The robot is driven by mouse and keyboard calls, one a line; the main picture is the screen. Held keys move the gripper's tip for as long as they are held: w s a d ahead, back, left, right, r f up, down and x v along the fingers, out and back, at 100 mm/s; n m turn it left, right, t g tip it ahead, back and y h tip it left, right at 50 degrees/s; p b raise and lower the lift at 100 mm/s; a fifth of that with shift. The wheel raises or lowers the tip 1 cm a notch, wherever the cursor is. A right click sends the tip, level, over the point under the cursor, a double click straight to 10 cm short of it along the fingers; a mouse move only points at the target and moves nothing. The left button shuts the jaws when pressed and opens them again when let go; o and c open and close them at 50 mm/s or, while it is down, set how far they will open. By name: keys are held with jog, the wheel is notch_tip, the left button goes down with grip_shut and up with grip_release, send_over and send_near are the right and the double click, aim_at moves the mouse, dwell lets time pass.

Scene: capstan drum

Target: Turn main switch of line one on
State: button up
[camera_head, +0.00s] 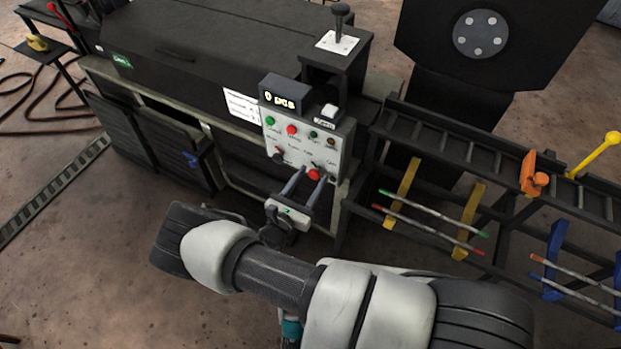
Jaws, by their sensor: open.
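The control panel (304,144) is a light grey box face on the front of the dark machine. It has a green button (270,121), a red button (292,129) and two small dark buttons on top. Below sit a rotary switch (278,155) at the left and another small knob (316,166) at the right. A red button (314,174) is at the lower right. The labels are too small to read surely, so I cannot tell which is the main switch. My gripper (308,178) is open, its two fingers pointing up at the panel's lower edge, close to the red button. Contact is unclear.
A small display (283,95) stands on the panel, beside a white button (329,111). A lever with a black knob (340,12) rises behind. A rack with coloured rods (430,229) stands at the right. A yellow-handled lever (610,141) is at the far right.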

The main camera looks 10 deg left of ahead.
jog(key=shift+c, duration=0.5)
jog(key=c, duration=0.9)
jog(key=shift+m, duration=0.4)
jog(key=m, duration=0.3)
jog(key=shift+m+b, duration=0.3)
jog(key=shift+b, duration=0.05)
jog(key=m, duration=0.4)
jog(key=shift+d+f+m, duration=0.1)
jog(key=shift+m, duration=0.2)
jog(key=m, duration=0.4)
jog(key=shift+f+m+p, duration=0.1)
jog(key=shift+m+p, duration=0.25)
jog(key=shift+m, duration=2.15)
